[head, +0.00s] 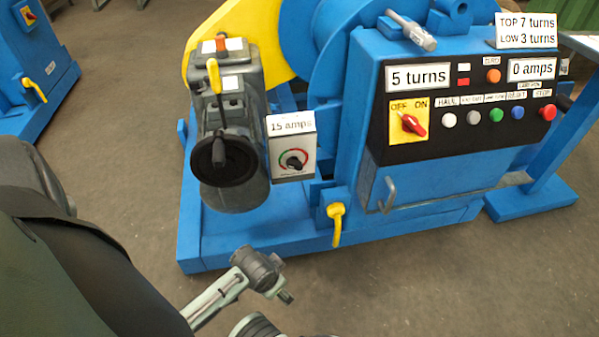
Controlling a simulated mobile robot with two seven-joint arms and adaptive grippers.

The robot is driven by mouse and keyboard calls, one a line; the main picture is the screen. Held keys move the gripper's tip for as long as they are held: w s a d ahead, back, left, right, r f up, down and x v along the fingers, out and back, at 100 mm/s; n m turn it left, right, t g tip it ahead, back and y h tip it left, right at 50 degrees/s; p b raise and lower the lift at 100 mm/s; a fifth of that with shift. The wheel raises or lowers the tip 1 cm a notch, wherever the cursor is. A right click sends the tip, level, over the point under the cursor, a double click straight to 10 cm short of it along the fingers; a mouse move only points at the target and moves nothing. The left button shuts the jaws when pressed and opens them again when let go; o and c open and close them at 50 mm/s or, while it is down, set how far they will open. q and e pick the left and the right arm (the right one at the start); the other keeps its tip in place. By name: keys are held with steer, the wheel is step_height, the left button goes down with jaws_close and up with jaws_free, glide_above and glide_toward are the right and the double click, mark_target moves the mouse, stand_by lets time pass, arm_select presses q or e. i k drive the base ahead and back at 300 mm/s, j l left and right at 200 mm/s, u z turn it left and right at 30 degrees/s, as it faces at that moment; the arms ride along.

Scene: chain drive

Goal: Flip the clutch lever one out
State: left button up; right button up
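I cannot tell which lever is clutch lever one, as no lever has a readable name label. A yellow-handled lever (213,76) stands upright on top of the grey motor-gear unit (234,88). A second yellow lever (337,222) hangs down at the lower front of the blue machine (275,228). What looks like my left gripper (285,296) is low in the picture, in front of the machine base and apart from both levers. It is seen side-on and small, so its fingers cannot be made out. My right gripper is not in view.
A black handwheel (224,160) sits below the upright lever. A "15 amps" dial box (291,146) is beside it. The control panel (470,98) reads "5 turns" and "0 amps". Another blue machine (35,65) stands at left. The floor in front is clear.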

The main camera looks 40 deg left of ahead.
mark_target(336, 229)
steer(key=u, duration=0.75)
